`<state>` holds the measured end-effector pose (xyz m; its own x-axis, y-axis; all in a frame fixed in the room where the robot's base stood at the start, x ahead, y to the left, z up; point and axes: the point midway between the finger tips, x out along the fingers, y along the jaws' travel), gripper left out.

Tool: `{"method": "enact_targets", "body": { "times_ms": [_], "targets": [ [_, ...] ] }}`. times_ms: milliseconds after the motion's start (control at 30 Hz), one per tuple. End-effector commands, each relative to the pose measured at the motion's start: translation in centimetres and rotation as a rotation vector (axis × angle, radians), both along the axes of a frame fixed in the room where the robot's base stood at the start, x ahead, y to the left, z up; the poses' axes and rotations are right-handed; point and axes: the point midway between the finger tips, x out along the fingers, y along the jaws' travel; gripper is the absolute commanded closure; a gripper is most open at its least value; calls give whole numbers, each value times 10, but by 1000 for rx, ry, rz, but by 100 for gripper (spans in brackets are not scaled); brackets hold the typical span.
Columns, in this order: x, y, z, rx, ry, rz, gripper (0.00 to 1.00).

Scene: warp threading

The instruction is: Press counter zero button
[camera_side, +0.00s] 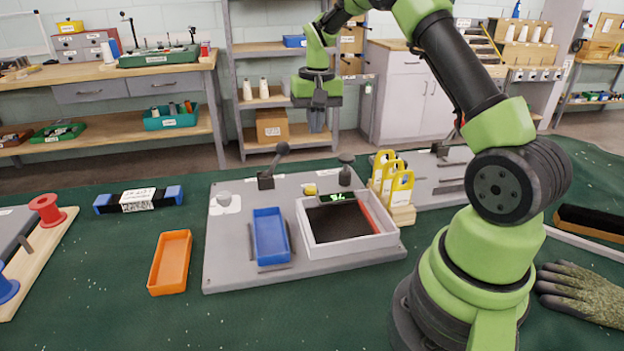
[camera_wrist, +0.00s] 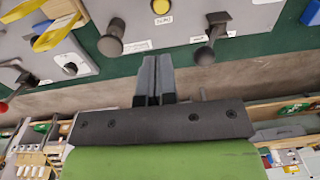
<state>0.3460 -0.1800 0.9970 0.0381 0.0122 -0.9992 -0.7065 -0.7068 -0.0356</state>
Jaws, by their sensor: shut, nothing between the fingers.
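A small yellow button (camera_side: 310,189) sits near the back edge of the grey panel (camera_side: 222,270). In the wrist view the yellow button (camera_wrist: 161,6) is cut by the top edge, with a label that seems to read ZERO below it. A counter display (camera_side: 336,198) with green digits, too small to read, lies in front of the button. My gripper (camera_side: 317,121) hangs fingers down, above and apart from the panel, toward its back. In the wrist view my gripper's fingers (camera_wrist: 156,62) are together and empty, pointing toward the button but well short of it.
A black-ball lever (camera_side: 277,163) and a dark knob (camera_side: 345,171) stand up on either side of the button. Yellow-handled tools (camera_side: 391,180) rise at the right. A blue tray (camera_side: 270,237), a dark-floored box (camera_side: 348,246) and an orange tray (camera_side: 170,262) lie nearer.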

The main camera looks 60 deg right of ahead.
Motion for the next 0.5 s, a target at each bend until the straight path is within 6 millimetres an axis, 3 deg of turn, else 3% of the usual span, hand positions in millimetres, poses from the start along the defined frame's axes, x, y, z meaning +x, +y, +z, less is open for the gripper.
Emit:
{"method": "enact_targets", "body": {
  "times_ms": [167, 500],
  "targets": [
    [0, 0, -12, 1, 4, 2, 100],
    [2, 2, -81, 4, 6, 0, 100]
  ]
}}
